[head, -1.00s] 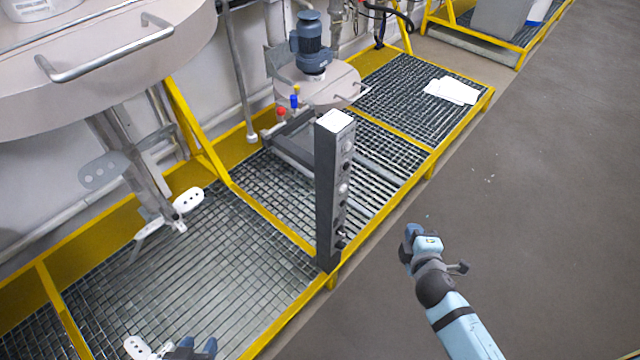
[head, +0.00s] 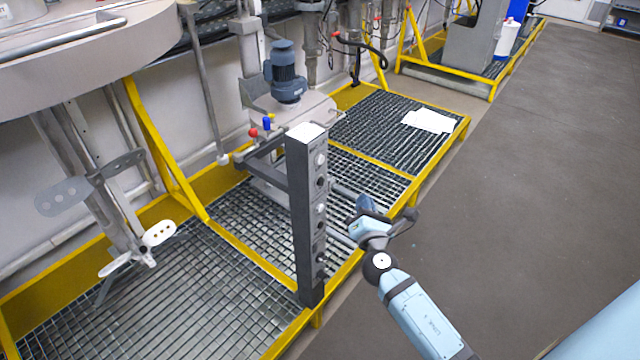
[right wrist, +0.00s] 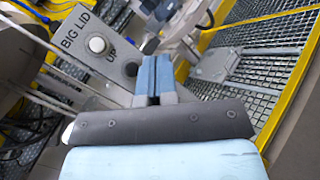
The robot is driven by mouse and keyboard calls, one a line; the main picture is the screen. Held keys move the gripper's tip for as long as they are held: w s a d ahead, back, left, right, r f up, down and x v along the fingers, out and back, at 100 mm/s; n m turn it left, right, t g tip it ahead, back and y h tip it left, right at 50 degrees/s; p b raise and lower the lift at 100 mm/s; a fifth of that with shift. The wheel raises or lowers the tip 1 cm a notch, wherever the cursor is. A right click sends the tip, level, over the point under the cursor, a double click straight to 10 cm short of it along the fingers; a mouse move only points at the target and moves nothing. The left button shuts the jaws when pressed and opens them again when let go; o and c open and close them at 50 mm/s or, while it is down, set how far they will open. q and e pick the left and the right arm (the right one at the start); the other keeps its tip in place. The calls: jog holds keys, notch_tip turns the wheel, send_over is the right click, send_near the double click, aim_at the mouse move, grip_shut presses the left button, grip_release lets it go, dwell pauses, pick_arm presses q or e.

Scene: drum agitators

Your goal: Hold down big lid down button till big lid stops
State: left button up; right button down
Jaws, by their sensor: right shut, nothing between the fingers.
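The dark control post (head: 299,215) stands upright at the platform edge, with a column of buttons on its right face. In the right wrist view its panel (right wrist: 72,62) reads "BIG LID" and "UP", with a white button (right wrist: 97,44) beside the text and a dark button (right wrist: 131,69) nearby. No "down" label is readable. My right gripper (head: 362,204) is shut and empty, just right of the post; its blue fingers (right wrist: 153,78) show beside the panel, and contact cannot be told. The big lid (head: 90,62) is at upper left. My left gripper is out of view.
Yellow-framed grating (head: 150,295) lies left of and behind the post. A smaller lid with a blue motor (head: 285,75) stands behind it. White papers (head: 429,121) lie on the far grating. The grey floor (head: 530,170) at right is clear.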

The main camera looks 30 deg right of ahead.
aim_at(320, 181)
jog(key=w+a, duration=0.3)
jog(key=w, duration=0.5)
jog(key=shift+a, duration=0.2)
jog(key=shift+w, duration=0.15)
dwell(1.9)
jog(key=shift+w+a, duration=0.15)
jog(key=shift+w, duration=0.1)
